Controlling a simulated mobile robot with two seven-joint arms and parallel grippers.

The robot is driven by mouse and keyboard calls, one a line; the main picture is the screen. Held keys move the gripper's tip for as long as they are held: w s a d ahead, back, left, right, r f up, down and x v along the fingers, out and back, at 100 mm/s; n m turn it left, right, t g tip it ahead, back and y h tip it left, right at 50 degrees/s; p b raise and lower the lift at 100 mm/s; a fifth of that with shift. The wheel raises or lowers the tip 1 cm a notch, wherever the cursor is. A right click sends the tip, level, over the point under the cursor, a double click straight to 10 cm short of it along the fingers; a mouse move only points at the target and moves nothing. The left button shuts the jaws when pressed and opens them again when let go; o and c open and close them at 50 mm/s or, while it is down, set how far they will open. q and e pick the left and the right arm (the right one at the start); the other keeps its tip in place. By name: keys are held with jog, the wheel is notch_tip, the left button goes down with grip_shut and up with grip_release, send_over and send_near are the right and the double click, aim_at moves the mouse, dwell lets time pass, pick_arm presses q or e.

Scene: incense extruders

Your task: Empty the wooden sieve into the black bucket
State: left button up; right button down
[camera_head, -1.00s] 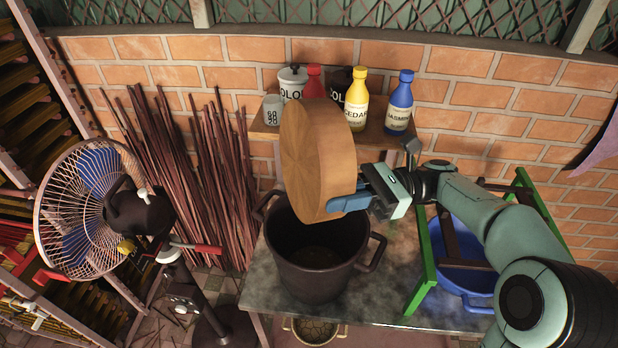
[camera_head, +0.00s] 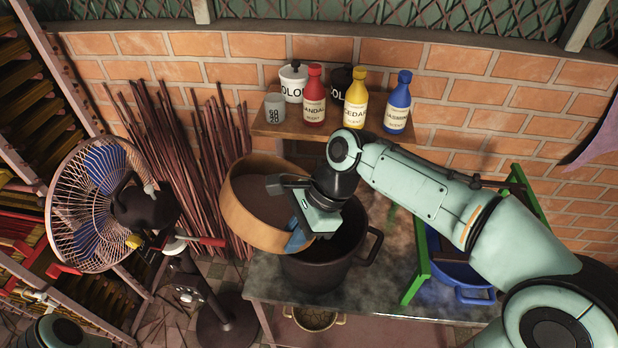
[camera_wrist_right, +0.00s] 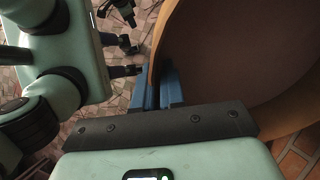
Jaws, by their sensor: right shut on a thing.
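The wooden sieve (camera_head: 236,212) is a round, tan hoop with a plain brown inside, tilted with that inside showing to the head camera. It hangs over the left side of the black bucket (camera_head: 318,272) and hides part of its mouth. My right gripper (camera_head: 298,234) is shut on the sieve's right rim, above the bucket. In the right wrist view the blue fingers (camera_wrist_right: 158,90) grip the wooden wall of the sieve (camera_wrist_right: 178,32). I cannot make out any loose material in the sieve. My left gripper is not clearly in view.
The bucket stands on a grey table (camera_head: 385,300), beside a green frame (camera_head: 419,255) and a blue tub (camera_head: 470,290). A wall shelf (camera_head: 275,130) with bottles and pots is behind. A fan (camera_head: 92,205) and brown sticks (camera_head: 165,150) are left.

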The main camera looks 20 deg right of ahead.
notch_tip(320, 180, down, 5)
jog(key=a+h, duration=0.2)
jog(key=h, duration=0.4)
jog(key=shift+w+a+r, duration=0.1)
jog(key=shift+a+r, duration=0.05)
jog(key=shift+r, duration=2.55)
